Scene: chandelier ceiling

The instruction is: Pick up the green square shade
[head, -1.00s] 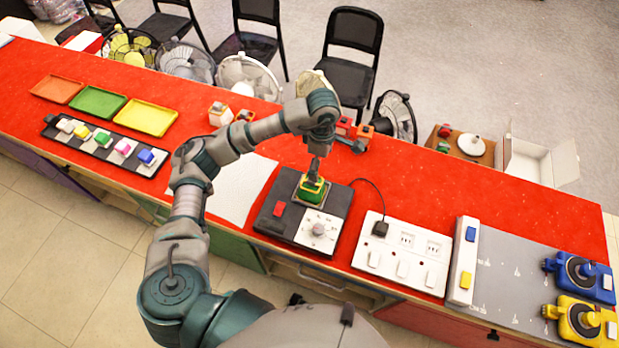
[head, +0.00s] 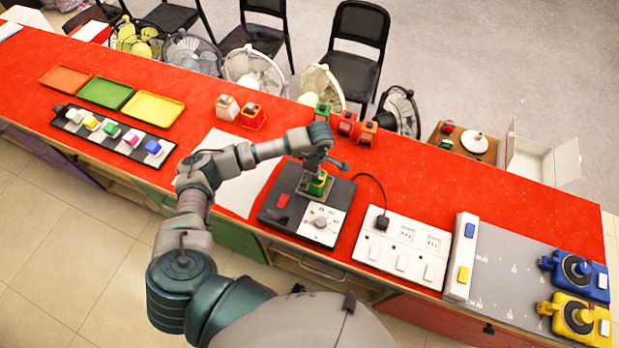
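A green, yellow-edged square piece (head: 317,188), which looks like the green square shade, sits on the black panel of a device (head: 336,195) with a white dial. It is partly hidden by my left gripper (head: 319,171), which is directly above it and very close or touching. One part of the gripper sticks out to the right. The fingertips are too small and covered to tell whether they grip the piece. Another small green block (head: 322,111) stands farther back beside a red block (head: 347,122) and an orange block (head: 367,132). My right gripper is not in view.
A white socket strip (head: 402,249) with a black plug stands right of the device. Orange, green and yellow trays (head: 153,109) and a black strip of coloured switches (head: 72,127) lie at left. Two small blocks (head: 253,116) stand behind my arm. Fans and chairs are beyond the red counter.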

